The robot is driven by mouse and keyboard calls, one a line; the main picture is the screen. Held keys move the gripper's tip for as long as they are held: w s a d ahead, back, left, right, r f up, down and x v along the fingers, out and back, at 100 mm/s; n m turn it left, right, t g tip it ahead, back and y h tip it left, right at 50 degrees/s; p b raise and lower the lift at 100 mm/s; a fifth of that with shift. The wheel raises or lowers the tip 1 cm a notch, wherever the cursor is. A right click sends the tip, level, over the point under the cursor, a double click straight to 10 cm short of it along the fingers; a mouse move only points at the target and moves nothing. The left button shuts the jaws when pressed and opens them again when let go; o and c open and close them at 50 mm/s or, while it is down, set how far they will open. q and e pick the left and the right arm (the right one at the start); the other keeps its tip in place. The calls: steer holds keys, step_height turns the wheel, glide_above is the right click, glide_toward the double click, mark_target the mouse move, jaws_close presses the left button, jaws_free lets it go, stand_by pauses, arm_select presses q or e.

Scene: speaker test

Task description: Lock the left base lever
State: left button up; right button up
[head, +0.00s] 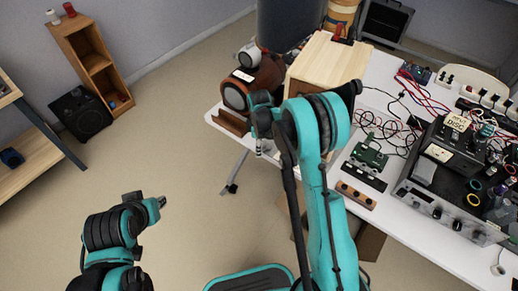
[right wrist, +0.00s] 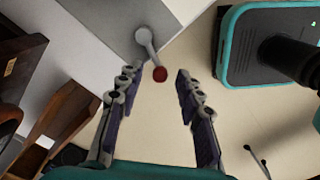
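In the head view my right gripper (head: 258,128) is by the table's front left corner, in front of a brown rounded speaker (head: 268,72). The lever cannot be made out there. My left gripper (head: 157,202) is at lower left over bare floor, far from the table; its finger opening is too small to judge.
The white table (head: 405,222) carries a wooden box (head: 325,62), a green device (head: 368,156), cables and a grey instrument (head: 445,175). A wooden shelf (head: 80,40) and a black speaker (head: 80,112) stand at upper left. The floor between is clear.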

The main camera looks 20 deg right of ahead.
steer(key=shift+f, duration=0.15)
jaws_close()
steer(key=shift+w+m, duration=0.15)
steer(key=shift+m, duration=0.15)
steer(key=m, duration=0.2)
steer(key=w+m, duration=0.1)
steer(key=m, duration=0.1)
steer(key=w+m, duration=0.1)
steer(key=m, duration=0.1)
steer(key=shift+w+m+b, duration=0.25)
steer(key=shift+m+b, duration=0.05)
steer(key=m, duration=0.1)
steer(key=w+m, duration=0.1)
steer(key=m, duration=0.1)
steer(key=shift+w+d, duration=0.15)
steer(key=shift+d, duration=0.15)
steer(key=shift+w+d+m, duration=0.25)
steer(key=shift+m, duration=0.7)
steer(key=shift+w+d+m, duration=0.2)
steer(key=shift+m, duration=0.75)
